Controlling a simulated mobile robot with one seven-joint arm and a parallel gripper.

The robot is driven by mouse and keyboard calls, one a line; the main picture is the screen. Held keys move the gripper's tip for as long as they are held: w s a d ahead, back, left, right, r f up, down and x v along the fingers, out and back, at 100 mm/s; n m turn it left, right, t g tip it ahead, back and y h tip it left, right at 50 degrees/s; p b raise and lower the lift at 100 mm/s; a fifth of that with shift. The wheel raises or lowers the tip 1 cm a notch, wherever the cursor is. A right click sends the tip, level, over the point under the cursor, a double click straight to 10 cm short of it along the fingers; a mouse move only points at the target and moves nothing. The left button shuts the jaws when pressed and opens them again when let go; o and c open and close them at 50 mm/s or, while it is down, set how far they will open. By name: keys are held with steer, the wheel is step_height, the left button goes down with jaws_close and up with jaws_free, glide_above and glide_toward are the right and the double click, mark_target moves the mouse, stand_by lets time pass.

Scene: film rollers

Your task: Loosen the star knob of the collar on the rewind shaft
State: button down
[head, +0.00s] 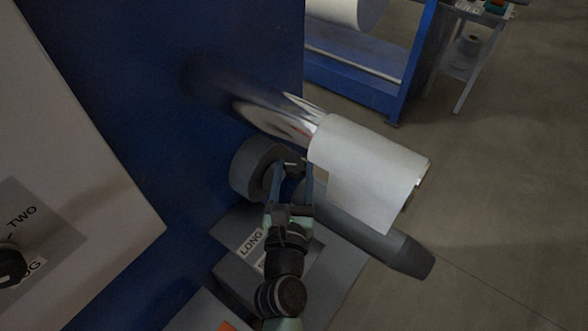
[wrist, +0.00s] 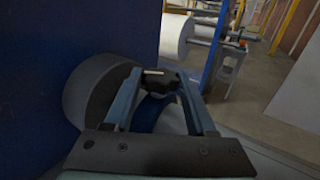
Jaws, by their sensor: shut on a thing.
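The collar is a thick dark grey disc (head: 250,168) close to the blue machine wall, and it fills the left of the wrist view (wrist: 92,92). A dark grey shaft (head: 400,252) runs from near it to the lower right, partly hidden by my gripper and the white film. The star knob (wrist: 158,80) is a small black lobed part, beside the collar in the wrist view. My gripper (head: 290,172) has its two fingers on either side of the knob and is shut on it. In the head view the knob is mostly hidden between the fingers.
A roller wrapped in white film (head: 368,172) sticks out just right of and above my gripper. The blue machine wall (head: 200,80) is close on the left. A grey ledge labelled LONG (head: 250,243) lies below. Open floor (head: 500,200) is to the right.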

steer(key=p, duration=0.2)
steer(key=shift+r+n+y+p, duration=0.25)
steer(key=shift+n+y+p, duration=0.05)
steer(key=shift+y+p, duration=0.1)
steer(key=shift+p, duration=0.4)
steer(key=c, duration=1.6)
jaws_free()
steer(key=n+y+p, duration=0.1)
steer(key=p, duration=0.1)
steer(key=y+p, duration=0.2)
steer(key=shift+d+r+n+p, duration=0.1)
steer(key=shift+d+n+p, duration=0.2)
steer(key=shift+n, duration=0.1)
steer(key=shift+w+n+g+y+p, duration=0.1)
steer(key=shift+n+g+y+p, duration=0.2)
steer(key=shift+n+y+p, duration=0.75)
steer(key=shift+d+f+n+g+y, duration=0.15)
steer(key=shift+n+g+y, duration=0.15)
steer(key=shift+y, duration=0.4)
steer(key=shift+a+f+n+g+y, duration=0.15)
steer(key=shift+n+g+y, duration=0.1)
steer(key=shift+y, duration=0.4)
steer(key=shift+d, duration=0.1)
steer(key=shift+c, duration=1.1)
jaws_free()
